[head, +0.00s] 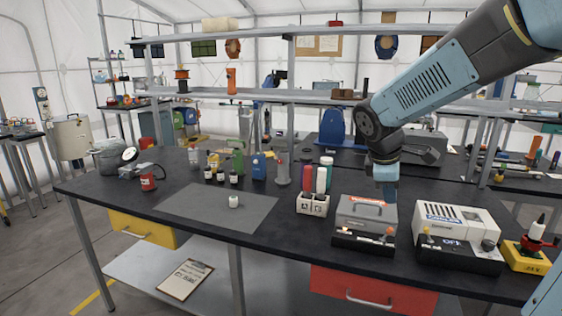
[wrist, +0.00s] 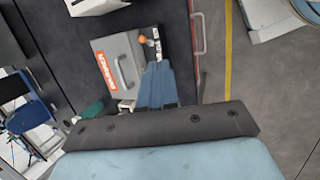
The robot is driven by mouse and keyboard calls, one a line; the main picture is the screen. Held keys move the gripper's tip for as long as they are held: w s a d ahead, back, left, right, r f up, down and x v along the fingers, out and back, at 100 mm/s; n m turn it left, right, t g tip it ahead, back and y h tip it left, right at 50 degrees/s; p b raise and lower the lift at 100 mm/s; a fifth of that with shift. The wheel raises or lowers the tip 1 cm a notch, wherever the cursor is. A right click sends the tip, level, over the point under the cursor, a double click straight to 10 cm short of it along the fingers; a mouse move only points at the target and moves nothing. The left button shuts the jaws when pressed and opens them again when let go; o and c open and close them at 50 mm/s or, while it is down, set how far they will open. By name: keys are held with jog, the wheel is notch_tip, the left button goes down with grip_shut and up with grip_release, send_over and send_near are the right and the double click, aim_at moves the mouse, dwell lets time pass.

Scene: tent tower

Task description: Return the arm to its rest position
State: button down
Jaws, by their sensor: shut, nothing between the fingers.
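My arm reaches in from the upper right of the head view and bends down over the black workbench (head: 180,185). My gripper (head: 388,196) points down close above or behind a grey box with a handle (head: 362,211); the exact gap cannot be told. In the wrist view my gripper's blue fingers (wrist: 158,68) are together with nothing between them. The grey box (wrist: 103,52), with its orange label, shows just left of the fingers there. An orange knob (wrist: 142,40) lies just beyond the fingertips.
A white box-shaped device (head: 465,225) and a yellow box (head: 525,258) stand to the right. A white bottle caddy (head: 312,206) stands left of the grey box. A small white jar (head: 234,202) sits on a grey mat (head: 190,203). Shelves (head: 230,98) rise behind.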

jog(key=s+a+r+m+t+y, duration=0.1)
jog(key=s+r+m, duration=0.1)
jog(key=s+m, duration=0.4)
jog(key=s+a+r+m+t+y, duration=0.1)
jog(key=s+r+m+t+y, duration=0.1)
jog(key=s+m, duration=0.4)
jog(key=s, duration=0.4)
jog(key=shift+a+r+m+y, duration=0.2)
jog(key=shift+a+m+y, duration=0.1)
jog(key=shift+a+m, duration=0.1)
jog(key=c, duration=1.7)
grip_release()
jog(key=shift+s, duration=0.2)
jog(key=shift+o, duration=1.7)
jog(key=shift+a, duration=0.1)
